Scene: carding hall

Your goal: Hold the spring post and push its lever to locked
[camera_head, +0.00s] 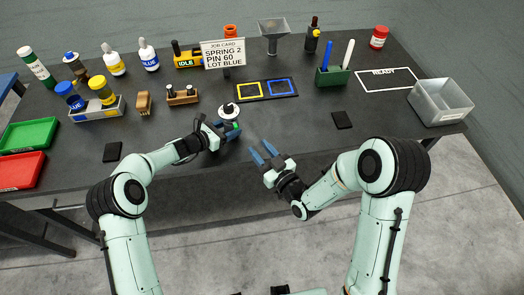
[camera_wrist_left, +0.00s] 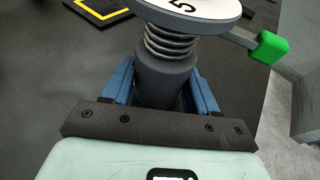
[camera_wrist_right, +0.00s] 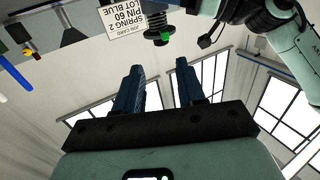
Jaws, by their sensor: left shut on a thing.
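The spring post (camera_head: 229,111) stands on the dark table, with a white numbered disc on top and a coil spring (camera_wrist_left: 172,42) under it. My left gripper (camera_head: 224,130) is shut on the post's grey lower body (camera_wrist_left: 166,80), one blue finger on each side in the left wrist view. The lever sticks out to the right there and ends in a green tip (camera_wrist_left: 270,47). No locked mark is readable. My right gripper (camera_head: 264,153) is open and empty, to the right of the post and apart from it. The right wrist view also shows the post (camera_wrist_right: 157,35) beyond its fingers.
A job card (camera_head: 223,53) reads spring 2, pin 60, lot blue. A mat with yellow and blue squares (camera_head: 267,89) lies behind the post. A black pad (camera_head: 342,119) lies to the right, a grey bin (camera_head: 441,102) farther right.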

